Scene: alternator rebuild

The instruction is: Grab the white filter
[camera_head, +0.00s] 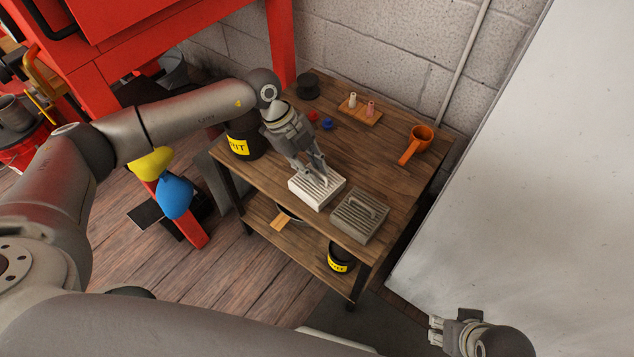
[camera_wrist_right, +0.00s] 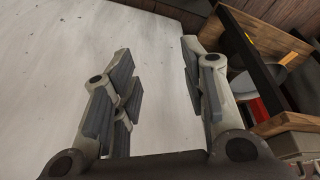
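The white filter (camera_head: 312,190) is a white ribbed block lying on the wooden table top near its front edge. A grey ribbed filter (camera_head: 360,216) lies to its right. My left gripper (camera_head: 318,174) points down over the white filter, its fingertips at the filter's ribbed top. The head view is too small to tell whether the fingers are closed on it. My right gripper (camera_wrist_right: 160,95) is open and empty in the right wrist view, its fingers wide apart. It also shows at the lower right of the head view (camera_head: 437,330), away from the table.
A lower shelf (camera_head: 297,245) holds another can. A white panel (camera_head: 520,190) stands right.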

